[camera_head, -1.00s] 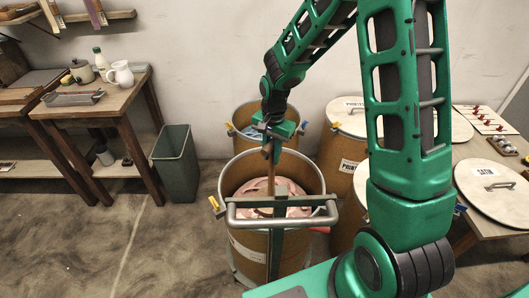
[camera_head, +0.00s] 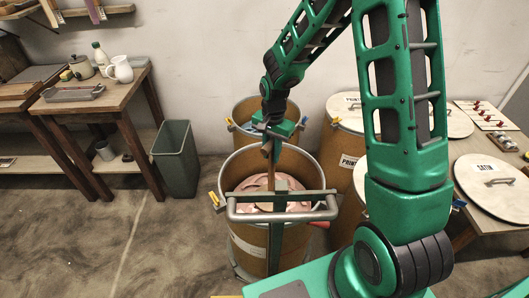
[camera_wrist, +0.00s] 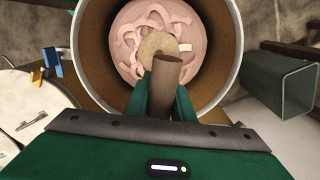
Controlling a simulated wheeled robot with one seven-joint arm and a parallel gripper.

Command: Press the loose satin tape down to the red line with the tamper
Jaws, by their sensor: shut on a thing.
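My gripper (camera_head: 270,146) is above the open brown drum (camera_head: 262,240) in the head view. It is shut on the wooden handle of the tamper (camera_wrist: 165,74), which points down into the drum. The tamper's round, pale end disc (camera_wrist: 155,46) shows in the wrist view over the pink satin tape (camera_wrist: 133,63). The tape lies in loose loops inside the drum and also shows in the head view (camera_head: 294,206). I cannot tell whether the disc touches the tape. The red line is not visible.
My green frame with a grey bar stands before the drum. A second open drum (camera_head: 246,108) is behind it, and lidded drums (camera_head: 345,110) stand right. A grey bin (camera_head: 175,160) is left, beside a wooden table (camera_head: 100,102). A loose lid marked SATIN (camera_head: 493,190) lies on the right table.

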